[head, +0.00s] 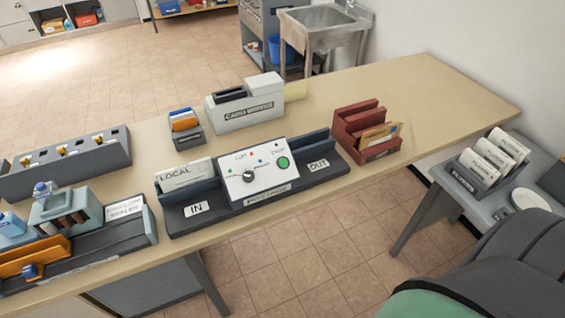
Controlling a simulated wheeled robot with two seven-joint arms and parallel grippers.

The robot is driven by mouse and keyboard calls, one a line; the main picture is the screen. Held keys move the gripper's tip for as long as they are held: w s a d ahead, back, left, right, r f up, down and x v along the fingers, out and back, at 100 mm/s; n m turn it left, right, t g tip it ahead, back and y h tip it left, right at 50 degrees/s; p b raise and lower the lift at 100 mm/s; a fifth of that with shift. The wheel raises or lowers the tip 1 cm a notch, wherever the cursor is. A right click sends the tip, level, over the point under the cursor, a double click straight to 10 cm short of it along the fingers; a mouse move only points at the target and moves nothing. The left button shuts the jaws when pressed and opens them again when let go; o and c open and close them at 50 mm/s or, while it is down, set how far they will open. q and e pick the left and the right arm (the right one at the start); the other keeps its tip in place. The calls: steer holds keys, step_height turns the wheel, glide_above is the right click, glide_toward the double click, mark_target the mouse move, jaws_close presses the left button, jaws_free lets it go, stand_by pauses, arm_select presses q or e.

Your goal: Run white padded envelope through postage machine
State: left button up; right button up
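The postage machine (254,177) stands at the front edge of the long table. It has a white control box with a dark knob and a green button, an IN tray (195,209) on its left and an OUT tray (318,165) on its right. No envelope shows lying on either tray. I cannot pick out the white padded envelope for certain. Several white envelopes (492,158) stand in a grey rack (459,172) on the side table at the right. A white piece marked LOCAL (184,174) stands behind the IN tray. Neither of my grippers is in view.
An envelope sealer (123,232) stands left of the machine. A red sorter (358,121) with brown envelopes stands right of it. A white card unit (246,114) is behind. The far right of the table (430,85) is clear.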

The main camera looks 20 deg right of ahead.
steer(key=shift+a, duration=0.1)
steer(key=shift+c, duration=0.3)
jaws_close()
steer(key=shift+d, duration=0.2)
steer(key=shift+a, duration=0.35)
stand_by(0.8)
